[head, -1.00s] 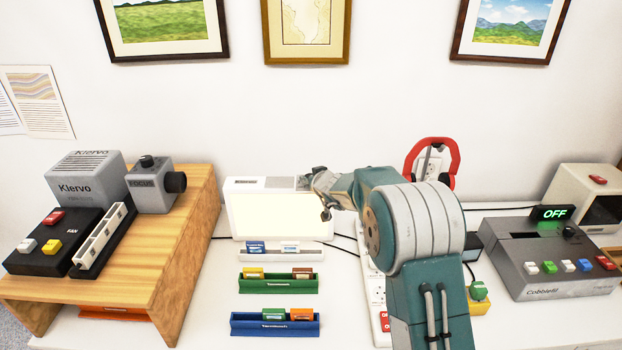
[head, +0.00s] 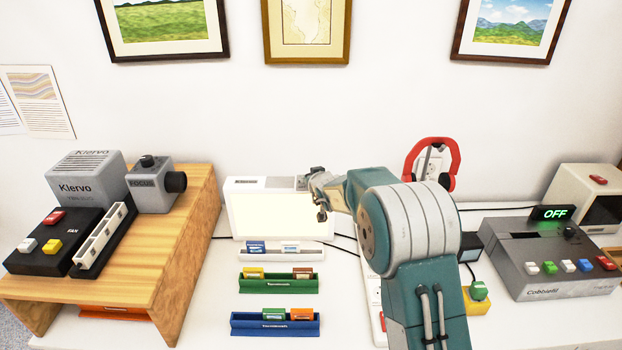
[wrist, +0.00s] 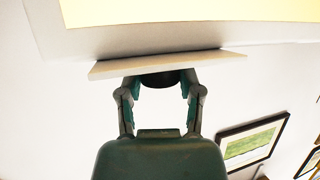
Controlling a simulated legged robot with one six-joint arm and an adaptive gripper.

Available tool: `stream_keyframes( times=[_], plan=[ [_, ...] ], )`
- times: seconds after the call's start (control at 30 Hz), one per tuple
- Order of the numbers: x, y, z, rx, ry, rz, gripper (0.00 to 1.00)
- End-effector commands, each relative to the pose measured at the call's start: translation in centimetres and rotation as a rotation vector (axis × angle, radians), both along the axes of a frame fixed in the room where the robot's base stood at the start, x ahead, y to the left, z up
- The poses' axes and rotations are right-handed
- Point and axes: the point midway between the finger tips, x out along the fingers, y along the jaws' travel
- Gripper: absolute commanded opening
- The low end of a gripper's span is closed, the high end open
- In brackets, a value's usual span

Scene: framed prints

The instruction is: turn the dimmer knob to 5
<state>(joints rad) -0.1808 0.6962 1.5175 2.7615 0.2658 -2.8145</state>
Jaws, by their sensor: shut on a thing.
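The dark dimmer knob (wrist: 160,79) shows in the wrist view, sticking out from a pale plate (wrist: 215,62). My gripper (wrist: 160,90) has one finger on each side of it and is shut on it. In the head view my gripper (head: 318,198) is at the right side of the white light box (head: 232,187), whose front panel (head: 270,214) glows pale yellow. There my gripper hides the knob. No scale numbers or pointer can be read in either view.
Trays with small coloured blocks (head: 278,283) stand in front of the light box. A wooden stand (head: 180,245) with devices is on the left. A red headset (head: 450,160), a power strip (head: 374,295) and a grey console (head: 550,270) are on the right.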

Motion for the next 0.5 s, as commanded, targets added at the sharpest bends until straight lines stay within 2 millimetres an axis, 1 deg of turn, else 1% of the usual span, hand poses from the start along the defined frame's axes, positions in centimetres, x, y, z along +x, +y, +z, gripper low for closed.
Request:
stream_keyframes(
  times=[0.03,0.07,0.1,0.13,0.5],
  plan=[
    [0.03,0.06,0.01,0.001,-0.001,0.001,0.0],
    [0.03,0.06,0.01,0.001,-0.001,0.001,0.51],
    [0.03,0.06,0.01,0.001,-0.001,0.001,0.69],
    [0.04,0.05,0.01,0.001,-0.001,0.001,0.82],
    [-0.07,-0.01,0.09,0.001,-0.001,0.001,0.82]
  ],
)
